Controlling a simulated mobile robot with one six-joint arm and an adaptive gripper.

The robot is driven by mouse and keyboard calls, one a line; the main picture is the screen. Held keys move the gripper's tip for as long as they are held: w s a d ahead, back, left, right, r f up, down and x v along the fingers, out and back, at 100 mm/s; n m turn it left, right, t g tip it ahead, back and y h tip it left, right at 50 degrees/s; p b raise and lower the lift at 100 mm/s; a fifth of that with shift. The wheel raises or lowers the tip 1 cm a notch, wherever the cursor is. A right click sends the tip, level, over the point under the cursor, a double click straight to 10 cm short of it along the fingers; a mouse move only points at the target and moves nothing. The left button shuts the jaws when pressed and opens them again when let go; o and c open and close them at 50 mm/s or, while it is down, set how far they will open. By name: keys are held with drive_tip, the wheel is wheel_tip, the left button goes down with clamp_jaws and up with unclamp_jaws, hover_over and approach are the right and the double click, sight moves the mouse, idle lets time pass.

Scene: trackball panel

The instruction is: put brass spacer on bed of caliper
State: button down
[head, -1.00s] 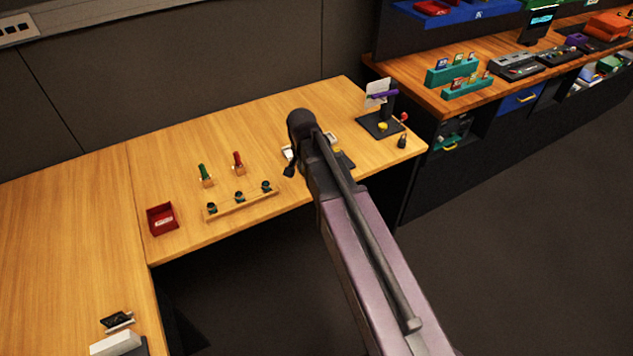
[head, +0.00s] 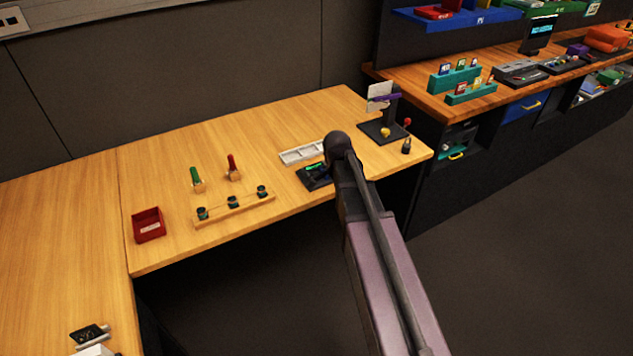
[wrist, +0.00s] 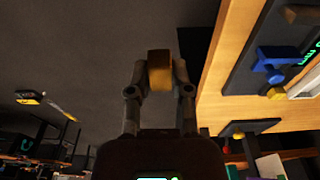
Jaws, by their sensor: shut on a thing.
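The brass spacer (wrist: 160,67) is a small golden-brown block between the fingertips of my gripper (wrist: 160,80) in the wrist view. My gripper is shut on it and holds it over the dark floor, off the desk's edge. A dark device with a green readout, which looks like the caliper (head: 318,178), lies near the desk's front edge in the head view, partly behind my arm. In the wrist view the caliper (wrist: 245,75) is at the upper right, with a blue part on it, apart from the spacer. The head view hides my gripper behind my arm.
A pale compartment tray (head: 300,154) lies behind the caliper. A dark stand (head: 378,132) with a purple arm and yellow piece is to the right. A wooden rack (head: 235,208), two upright handles and a red bin (head: 148,226) are to the left.

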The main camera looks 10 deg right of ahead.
drive_tip(key=b, duration=0.1)
approach(316, 173)
drive_tip(key=s+f, duration=0.1)
drive_tip(key=s+d+f, duration=0.1)
drive_tip(key=s+f, duration=0.1)
drive_tip(key=shift+s+f, duration=0.25)
drive_tip(key=shift+s, duration=0.1)
drive_tip(key=shift+w+a, duration=0.15)
drive_tip(key=shift+w, duration=0.3)
drive_tip(key=shift+w+a+f+b, duration=0.1)
drive_tip(key=shift+w+f+b, duration=0.2)
drive_tip(key=shift+b, duration=0.15)
drive_tip(key=shift+s+f+b, duration=0.15)
drive_tip(key=shift+f+b, duration=1.4)
drive_tip(key=shift+b, duration=0.05)
drive_tip(key=shift+f, duration=0.1)
drive_tip(key=c, duration=0.5)
unclamp_jaws()
drive_tip(key=shift+c, duration=0.2)
